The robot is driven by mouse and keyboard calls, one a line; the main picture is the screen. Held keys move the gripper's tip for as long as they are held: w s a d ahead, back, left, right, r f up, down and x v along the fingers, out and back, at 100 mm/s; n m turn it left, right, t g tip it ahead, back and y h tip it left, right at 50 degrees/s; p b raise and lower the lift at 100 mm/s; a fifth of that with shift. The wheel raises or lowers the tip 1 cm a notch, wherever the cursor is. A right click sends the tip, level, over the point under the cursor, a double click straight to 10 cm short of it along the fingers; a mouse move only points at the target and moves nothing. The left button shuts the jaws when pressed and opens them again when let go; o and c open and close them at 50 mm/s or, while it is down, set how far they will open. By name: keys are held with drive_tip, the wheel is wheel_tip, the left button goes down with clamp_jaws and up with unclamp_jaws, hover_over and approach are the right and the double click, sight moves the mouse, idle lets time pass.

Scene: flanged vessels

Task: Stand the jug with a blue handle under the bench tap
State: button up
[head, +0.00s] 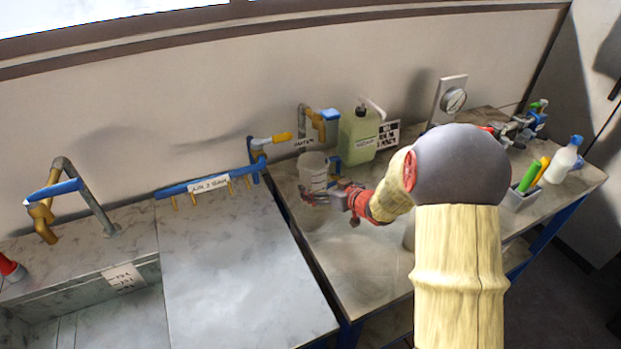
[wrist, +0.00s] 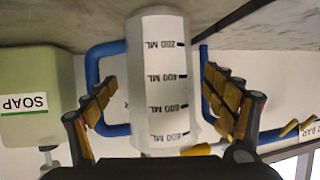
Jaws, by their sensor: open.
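The jug (head: 313,172) is a pale, translucent vessel standing upright on the bench, with its blue handle (head: 334,167) on the right. The bench tap (head: 318,124), brass with a blue lever, is on the wall just above and behind the jug; I cannot tell if its outlet is exactly over the mouth. My gripper (head: 325,194) is low in front of the jug. In the wrist view, upside down, the jug (wrist: 160,75) shows ML marks between the open fingers of my gripper (wrist: 165,95). Gaps show on both sides; the handle (wrist: 96,75) shows behind the left finger.
A green soap container (head: 358,136) stands right of the jug. A blue air pipe (head: 210,181) with yellow fittings runs left. A sink tap (head: 75,195) is further left. A pen holder (head: 524,197) and a white bottle (head: 562,160) stand at the right. The front bench is clear.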

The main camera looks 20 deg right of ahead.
drive_tip(key=v, duration=0.3)
drive_tip(key=shift+s+d+r+p, duration=0.15)
drive_tip(key=shift+s+p, duration=0.1)
drive_tip(key=shift+p, duration=0.15)
drive_tip(key=shift+s+r, duration=0.15)
drive_tip(key=s+a+r+m+g+h, duration=0.25)
drive_tip(key=s+r+h, duration=0.35)
drive_tip(key=r, duration=0.8)
drive_tip(key=s+a+g+y, duration=0.1)
drive_tip(key=s+a, duration=0.3)
drive_tip(key=s, duration=0.5)
drive_tip(key=s+a+r+g+y, duration=0.1)
drive_tip(key=s+a+g, duration=0.1)
drive_tip(key=s+a, duration=0.3)
drive_tip(key=s+a+g+y, duration=0.1)
drive_tip(key=s+a, duration=0.4)
drive_tip(key=s, duration=0.7)
drive_tip(key=shift+s+a+r+g, duration=0.25)
drive_tip(key=shift+s+r+g, duration=0.05)
drive_tip(key=shift+g, duration=0.35)
